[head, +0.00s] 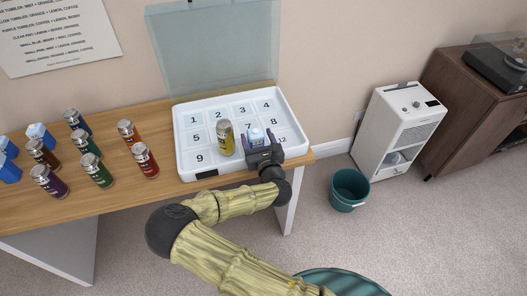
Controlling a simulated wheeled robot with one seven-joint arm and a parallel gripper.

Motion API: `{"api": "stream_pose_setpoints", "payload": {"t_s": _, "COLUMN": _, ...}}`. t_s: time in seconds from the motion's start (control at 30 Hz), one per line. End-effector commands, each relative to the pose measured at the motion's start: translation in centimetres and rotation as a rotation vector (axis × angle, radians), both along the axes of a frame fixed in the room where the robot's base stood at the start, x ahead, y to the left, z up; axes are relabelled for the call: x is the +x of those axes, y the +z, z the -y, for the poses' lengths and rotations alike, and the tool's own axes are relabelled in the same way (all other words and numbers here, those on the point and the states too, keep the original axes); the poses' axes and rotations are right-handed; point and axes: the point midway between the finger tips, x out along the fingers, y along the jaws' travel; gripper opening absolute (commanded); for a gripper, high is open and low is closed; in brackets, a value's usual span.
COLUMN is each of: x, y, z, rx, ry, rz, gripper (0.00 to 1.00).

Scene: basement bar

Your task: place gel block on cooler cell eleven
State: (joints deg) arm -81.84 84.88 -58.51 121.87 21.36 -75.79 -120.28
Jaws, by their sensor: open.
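A white cooler tray (183,167) with numbered cells stands on the right part of the wooden table, its clear lid raised. A small blue-and-white gel block (257,136) is upright in the tray, in the third row between a yellow can and the cell marked 12. It appears to be over cell eleven, whose number is hidden. My gripper (258,145) is open, with its fingers around the block, and hides the block's lower part. Whether the block rests on the cell floor cannot be told. The yellow can (226,139) appears to stand in cell ten.
More blue gel blocks (41,134) and several coloured cans (98,170) stand on the left of the table (140,198). The raised lid (212,50) is behind the tray. A teal bin (348,190) and a white appliance (397,128) stand on the floor at right.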

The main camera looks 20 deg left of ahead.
Motion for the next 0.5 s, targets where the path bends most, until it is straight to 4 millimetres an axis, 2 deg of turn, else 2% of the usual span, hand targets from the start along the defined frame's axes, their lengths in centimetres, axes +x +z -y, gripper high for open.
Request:
{"api": "stream_pose_setpoints", "payload": {"t_s": 0.17, "x": -2.0, "y": -0.1, "z": 1.3, "rx": -0.004, "ry": -0.002, "rz": -0.001, "gripper": 0.67}}
{"api": "stream_pose_setpoints", "payload": {"t_s": 0.5, "x": -7.3, "y": -0.2, "z": 4.5, "rx": -0.004, "ry": -0.002, "rz": -0.001, "gripper": 0.67}}
